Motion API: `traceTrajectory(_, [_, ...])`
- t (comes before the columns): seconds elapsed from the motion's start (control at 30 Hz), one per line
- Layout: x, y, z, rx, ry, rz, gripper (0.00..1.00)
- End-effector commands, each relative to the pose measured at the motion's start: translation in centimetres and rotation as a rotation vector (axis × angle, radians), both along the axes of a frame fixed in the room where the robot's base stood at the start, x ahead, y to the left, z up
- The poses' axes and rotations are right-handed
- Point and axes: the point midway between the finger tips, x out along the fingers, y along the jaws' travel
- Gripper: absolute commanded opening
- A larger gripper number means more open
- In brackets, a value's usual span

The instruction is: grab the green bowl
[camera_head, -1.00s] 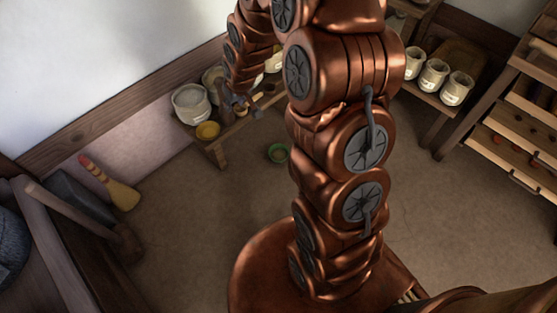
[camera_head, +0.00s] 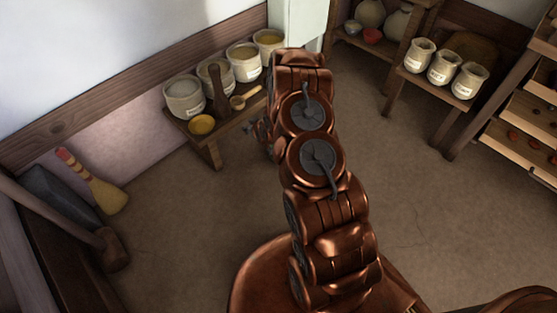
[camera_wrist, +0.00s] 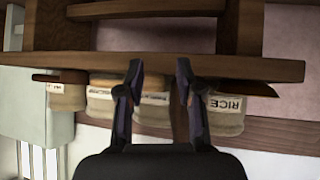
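The green bowl does not show in either view now. The floor spot where it stood in the earlier head view is now behind my arm. My gripper (camera_wrist: 159,70) is open in the wrist view, its two dark fingers apart with nothing between them. The wrist picture is upside down and faces a wooden bench (camera_wrist: 170,62) with labelled jars. In the head view my gripper is mostly hidden behind my arm, low beside the bench's right end.
A red bowl (camera_head: 372,36) sits on a back shelf. A brush (camera_head: 104,194) leans at left. Open floor (camera_head: 190,220) lies between.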

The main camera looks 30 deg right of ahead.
Motion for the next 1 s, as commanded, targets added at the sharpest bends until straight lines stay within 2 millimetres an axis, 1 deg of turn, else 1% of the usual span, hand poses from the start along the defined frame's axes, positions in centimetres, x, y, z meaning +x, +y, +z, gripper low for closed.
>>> traceTrajectory(0.03, [-0.4,-0.6,-2.9,-0.005,-0.013,-0.006,0.36])
traceTrajectory(0.07, [-0.5,-0.9,-3.9,-0.01,-0.028,-0.009,0.36])
traceTrajectory(0.1, [-0.8,-1.3,-5.5,-0.015,-0.041,-0.013,0.36])
traceTrajectory(0.17, [-1.0,-2.0,-7.4,-0.026,-0.073,-0.019,0.36])
traceTrajectory(0.2, [-1.4,-2.5,-8.8,-0.032,-0.088,-0.023,0.36])
traceTrajectory(0.27, [-1.8,-3.2,-10.8,-0.044,-0.117,-0.03,0.36])
traceTrajectory(0.4, [-3.4,-4.6,-15.3,-0.071,-0.174,-0.042,0.36])
traceTrajectory(0.5, [-4.8,-5.3,-18.2,-0.09,-0.213,-0.048,0.36])
traceTrajectory(0.63, [-6.4,-6.2,-20.9,-0.112,-0.255,-0.056,0.36])
traceTrajectory(0.8, [-7.6,-6.8,-22.5,-0.131,-0.29,-0.06,0.36])
traceTrajectory(0.9, [-7.7,-6.9,-22.9,-0.135,-0.299,-0.06,0.36])
traceTrajectory(1.0, [-7.0,-7.0,-23.3,-0.138,-0.303,-0.059,0.36])
